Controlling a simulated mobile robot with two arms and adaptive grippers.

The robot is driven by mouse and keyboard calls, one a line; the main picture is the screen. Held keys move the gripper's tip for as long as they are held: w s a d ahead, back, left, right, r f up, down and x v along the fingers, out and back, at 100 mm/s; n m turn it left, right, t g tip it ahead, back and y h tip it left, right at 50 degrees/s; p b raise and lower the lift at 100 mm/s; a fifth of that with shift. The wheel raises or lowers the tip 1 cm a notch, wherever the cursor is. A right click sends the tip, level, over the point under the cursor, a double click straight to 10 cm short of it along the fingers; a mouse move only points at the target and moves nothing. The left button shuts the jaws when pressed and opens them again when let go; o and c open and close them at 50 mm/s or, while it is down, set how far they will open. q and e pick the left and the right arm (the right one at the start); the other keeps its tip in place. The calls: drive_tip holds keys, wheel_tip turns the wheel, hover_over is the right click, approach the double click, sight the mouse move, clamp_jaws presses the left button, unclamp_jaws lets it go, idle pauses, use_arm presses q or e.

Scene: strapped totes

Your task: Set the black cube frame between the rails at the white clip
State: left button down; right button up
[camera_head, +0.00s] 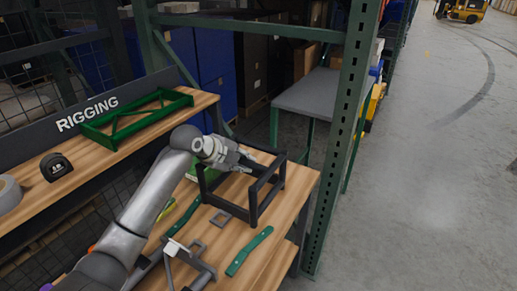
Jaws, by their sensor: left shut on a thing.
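The black cube frame (252,204) is an open box of dark bars over the right part of the wooden bench. My left gripper (248,164) reaches in from the left and is shut on its upper part; the exact grip point is hard to see. I cannot tell whether the frame touches the bench. A small white piece (172,247), perhaps the white clip, sits on dark bars (198,268) at the front of the bench. A green strip (249,251) lies to the right of these bars. Which parts are the rails is unclear. My right gripper is not in view.
A raised wooden shelf (95,157) holds a green frame (140,118), a black tape measure (56,167) and a grey roll (8,195). Small grey square pieces (221,218) lie by the cube frame. A green rack post (342,130) stands right of the bench.

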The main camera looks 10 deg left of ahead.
use_arm(q)
drive_tip(key=shift+s+a+f, duration=0.1)
drive_tip(key=shift+a+f, duration=0.65)
drive_tip(key=shift+a, duration=0.05)
drive_tip(key=f+p, duration=0.1)
drive_tip(key=f, duration=0.1)
drive_tip(key=a+f, duration=0.1)
drive_tip(key=f, duration=0.1)
drive_tip(key=shift+s+a+f+p, duration=0.1)
drive_tip(key=shift+a+f+p, duration=0.05)
drive_tip(key=shift+f+p, duration=0.2)
drive_tip(key=c, duration=1.4)
unclamp_jaws()
drive_tip(key=shift+s+f, duration=0.15)
drive_tip(key=shift+f, duration=0.1)
drive_tip(key=shift+o, duration=0.3)
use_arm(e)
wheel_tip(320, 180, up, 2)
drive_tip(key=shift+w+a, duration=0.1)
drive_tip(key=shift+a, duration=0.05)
